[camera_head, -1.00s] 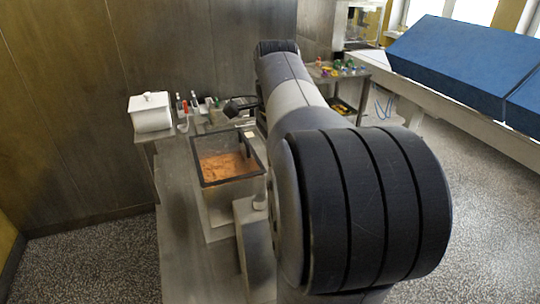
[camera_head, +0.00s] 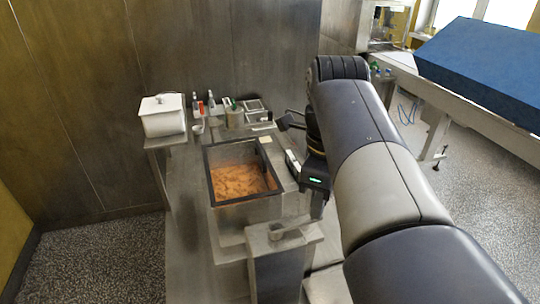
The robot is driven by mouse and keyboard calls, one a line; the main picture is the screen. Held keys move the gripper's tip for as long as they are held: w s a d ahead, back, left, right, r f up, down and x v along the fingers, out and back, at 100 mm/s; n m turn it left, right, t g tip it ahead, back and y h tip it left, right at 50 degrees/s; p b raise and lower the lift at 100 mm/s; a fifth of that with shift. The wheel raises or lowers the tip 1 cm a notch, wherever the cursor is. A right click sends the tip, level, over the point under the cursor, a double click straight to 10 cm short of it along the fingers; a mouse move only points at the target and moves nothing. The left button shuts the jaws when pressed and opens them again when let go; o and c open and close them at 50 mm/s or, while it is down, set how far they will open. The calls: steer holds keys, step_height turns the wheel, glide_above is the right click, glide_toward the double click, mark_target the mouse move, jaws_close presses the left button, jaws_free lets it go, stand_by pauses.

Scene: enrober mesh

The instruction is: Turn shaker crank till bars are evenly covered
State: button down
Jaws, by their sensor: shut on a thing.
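An open, dark-rimmed square box (camera_head: 210,175) stands on the steel bench and holds orange-brown crumbly material (camera_head: 240,180). No separate bars can be made out in it. My gripper (camera_head: 294,160) is just right of the box, at the end of my arm, with a small green light on its housing. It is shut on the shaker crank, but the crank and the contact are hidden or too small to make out.
A white lidded container (camera_head: 163,116) stands at the back left, with small bottles and a cup (camera_head: 198,128) beside it. A steel block (camera_head: 283,240) stands in front of the box. A blue-topped long table (camera_head: 480,65) is at the right. Speckled floor lies open at the left.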

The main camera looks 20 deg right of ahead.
steer(key=shift+s, duration=0.15)
stand_by(0.4)
steer(key=c, duration=1.3)
jaws_free()
steer(key=shift+r, duration=0.1)
step_height(320, 180, up, 11)
steer(key=shift+a+f, duration=0.1)
steer(key=shift+f, duration=0.1)
steer(key=shift+f, duration=0.1)
step_height(320, 180, down, 11)
steer(key=shift+r, duration=0.2)
